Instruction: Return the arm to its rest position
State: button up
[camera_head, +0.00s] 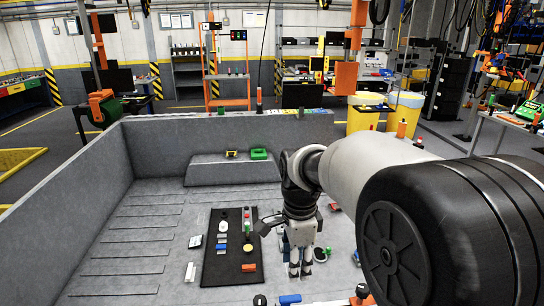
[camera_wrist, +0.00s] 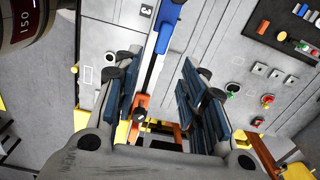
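My arm reaches from the right of the head view down over the grey bed. My gripper (camera_head: 300,268) hangs pointing down, to the right of a black mat. In the wrist view my gripper (camera_wrist: 165,88) has its two blue-padded fingers wide apart. Nothing is held between them. A blue-and-white part (camera_wrist: 170,28) shows beyond the fingertips, apart from them as far as I can tell. What lies directly under the gripper is partly hidden in the head view.
The black mat (camera_head: 217,268) carries several small coloured parts. A grey raised box (camera_head: 205,174) at the bed's back bears a green part (camera_head: 259,154). Loose parts, including a blue one (camera_head: 290,299), lie near the gripper. The bed's left side (camera_head: 120,240) is clear, bounded by a wall (camera_head: 75,205).

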jog(key=s+d+r+n+t+b, duration=0.1)
jog(key=s+d+r+n, duration=0.1)
jog(key=s+r+n, duration=0.3)
jog(key=s+d+r+n+t+b, duration=0.1)
jog(key=s+d+n, duration=0.2)
jog(key=s, duration=0.5)
jog(key=s+d+f+n+t, duration=0.1)
jog(key=s+f+n, duration=0.1)
jog(key=s+n, duration=0.2)
jog(key=s+d+f+n+t+b, duration=0.1)
jog(key=s+n, duration=0.3)
jog(key=s, duration=0.3)
jog(key=shift+s+d+f+b, duration=0.25)
jog(key=shift+s+f+b, duration=0.05)
jog(key=shift+s+f, duration=0.1)
jog(key=shift+o, duration=0.4)
jog(key=shift+w, duration=0.1)
